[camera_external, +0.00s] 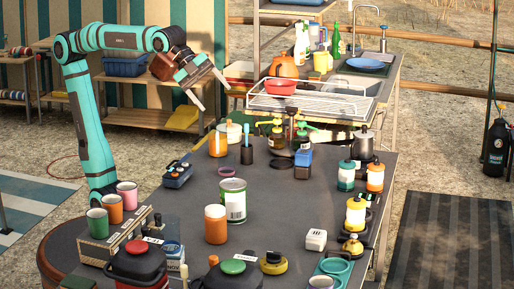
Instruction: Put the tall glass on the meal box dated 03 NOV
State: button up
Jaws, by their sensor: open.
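My gripper (214,97) is open and empty. It hangs in the air above and beyond the far left part of the dark table (275,203), pointing down and to the right. I cannot pick out a tall glass for certain. Two upright orange cylinders with paler tops stand on the table, one farther back (217,145) and one nearer the middle (215,226). No date reading 03 NOV is legible. Small pale labels show near the front left, but I cannot tell whether they belong to meal boxes.
Green (97,224), orange (111,209) and pink (127,196) mugs stand at the left edge. A large can (232,201) stands mid-table. Red-lidded (135,262) and green-lidded containers crowd the front.

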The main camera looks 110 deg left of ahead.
jog(key=s+a+f+n+t+y, duration=0.3)
jog(key=s+a+n+t, duration=0.4)
jog(key=s+a+n, duration=0.6)
jog(key=s+a, duration=0.4)
jog(key=a, duration=0.1)
jog(key=shift+s+a+f+n+t, duration=0.2)
jog(key=shift+s+n+t, duration=0.05)
jog(key=shift+n+t, duration=0.15)
